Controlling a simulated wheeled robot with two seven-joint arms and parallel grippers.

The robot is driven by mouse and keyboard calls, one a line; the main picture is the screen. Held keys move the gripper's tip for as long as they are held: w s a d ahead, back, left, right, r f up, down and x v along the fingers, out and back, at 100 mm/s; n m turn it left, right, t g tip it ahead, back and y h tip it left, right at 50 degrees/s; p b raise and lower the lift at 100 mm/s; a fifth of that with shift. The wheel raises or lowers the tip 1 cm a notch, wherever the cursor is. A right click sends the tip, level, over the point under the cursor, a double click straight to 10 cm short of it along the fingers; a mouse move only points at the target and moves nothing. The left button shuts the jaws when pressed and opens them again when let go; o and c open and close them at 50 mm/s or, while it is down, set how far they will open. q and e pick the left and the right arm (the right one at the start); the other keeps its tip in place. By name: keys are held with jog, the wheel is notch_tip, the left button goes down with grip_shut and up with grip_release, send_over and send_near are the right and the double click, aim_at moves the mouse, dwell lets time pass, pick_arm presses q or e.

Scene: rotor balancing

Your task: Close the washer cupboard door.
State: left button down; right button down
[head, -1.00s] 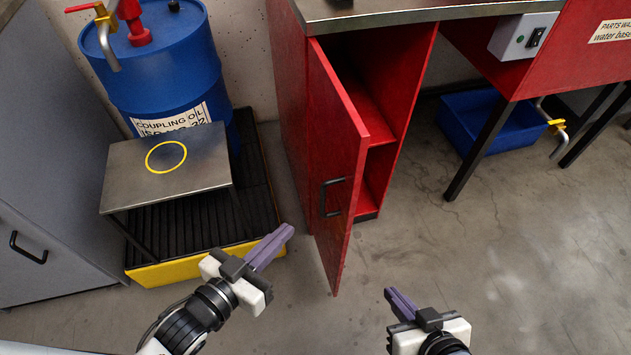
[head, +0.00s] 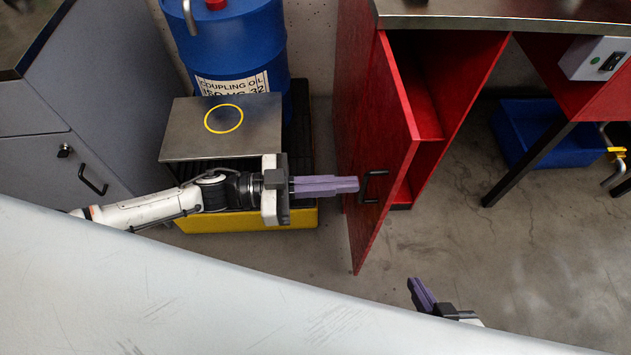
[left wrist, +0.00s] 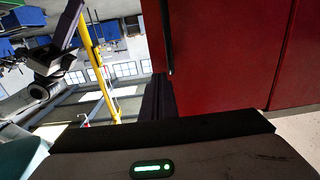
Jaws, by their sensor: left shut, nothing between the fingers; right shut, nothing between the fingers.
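The red washer cupboard door (head: 382,130) stands open in the head view, swung out from the red cupboard (head: 450,85), whose shelves show. A black handle (head: 372,186) is on the door's face. My left gripper (head: 357,184) is shut and empty, its purple fingertips pointing right, at or very close to the door's outer face beside the handle; I cannot tell whether they touch. In the left wrist view the red door (left wrist: 215,55) fills the middle, close to the dark fingers (left wrist: 158,95). My right gripper (head: 415,284) is shut and empty, low in front of the door, partly hidden.
A blue oil drum (head: 230,50) stands behind a small metal stand (head: 225,140) over a yellow-edged drip tray (head: 245,218). A grey cabinet (head: 110,90) is at the left. Floor right of the door is clear.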

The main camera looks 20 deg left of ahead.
aim_at(390, 182)
pick_arm(q)
jog(key=x, duration=0.5)
jog(key=shift+w+d, duration=0.15)
jog(key=shift+d, duration=0.2)
jog(key=shift+d, duration=0.15)
